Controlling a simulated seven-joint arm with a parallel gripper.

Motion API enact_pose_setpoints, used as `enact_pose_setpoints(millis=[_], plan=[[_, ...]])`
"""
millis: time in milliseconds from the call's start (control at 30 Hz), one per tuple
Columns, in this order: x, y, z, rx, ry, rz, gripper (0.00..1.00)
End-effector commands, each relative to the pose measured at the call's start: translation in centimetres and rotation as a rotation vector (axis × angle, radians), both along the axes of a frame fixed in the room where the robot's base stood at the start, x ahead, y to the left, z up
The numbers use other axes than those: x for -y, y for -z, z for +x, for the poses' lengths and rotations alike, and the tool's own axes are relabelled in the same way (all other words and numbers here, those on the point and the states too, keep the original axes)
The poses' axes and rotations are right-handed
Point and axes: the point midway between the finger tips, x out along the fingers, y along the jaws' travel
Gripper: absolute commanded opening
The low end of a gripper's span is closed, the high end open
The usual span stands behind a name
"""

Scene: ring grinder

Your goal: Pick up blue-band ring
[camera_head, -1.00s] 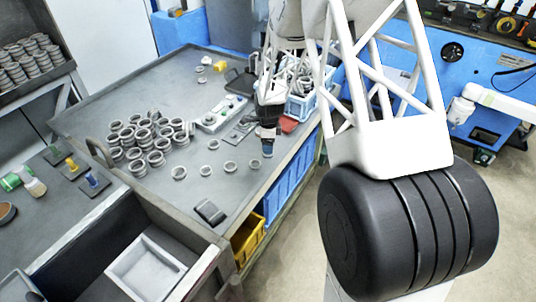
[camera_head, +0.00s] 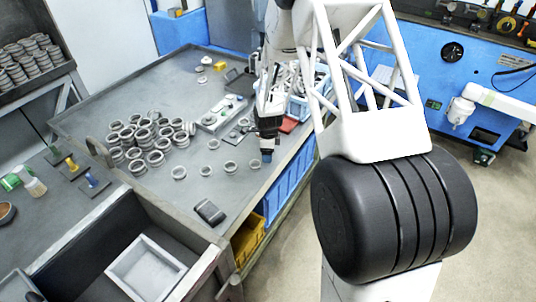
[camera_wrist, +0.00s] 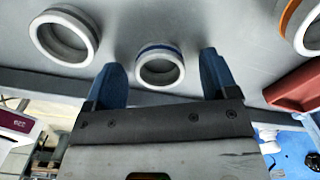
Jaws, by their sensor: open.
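The blue-band ring (camera_wrist: 147,50) lies on the grey table in the wrist view, a pale metal ring with a blue band around its rim. It shows between the two blue fingers of my gripper (camera_wrist: 161,61), which are spread apart with nothing held. The ring is beyond the fingertips and appears apart from them. In the head view my gripper (camera_head: 267,157) points down over the right edge of the table, beside a few loose rings. I cannot tell there which ring has the blue band.
A plain ring (camera_wrist: 90,42) lies left of it in the wrist view, and an orange-band ring (camera_wrist: 290,18) lies right. A red object (camera_wrist: 295,92) is at the right. In the head view, many rings (camera_head: 135,150) cluster on the table's left, with a blue crate (camera_head: 297,107) behind my gripper.

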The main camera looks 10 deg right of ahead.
Motion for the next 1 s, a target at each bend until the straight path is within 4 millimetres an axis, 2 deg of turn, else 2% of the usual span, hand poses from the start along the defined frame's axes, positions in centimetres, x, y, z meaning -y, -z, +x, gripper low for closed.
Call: enact_pose_setpoints(millis=[267,367,633,1000], plan=[[0.0,-0.01,0.0,0.0,0.0,0.0,0.8],[0.0,-0.01,0.0,0.0,0.0,0.0,0.67],[0.0,-0.01,0.0,0.0,0.0,0.0,0.26],[0.0,-0.23,0.02,0.001,0.0,0.0,0.24]])
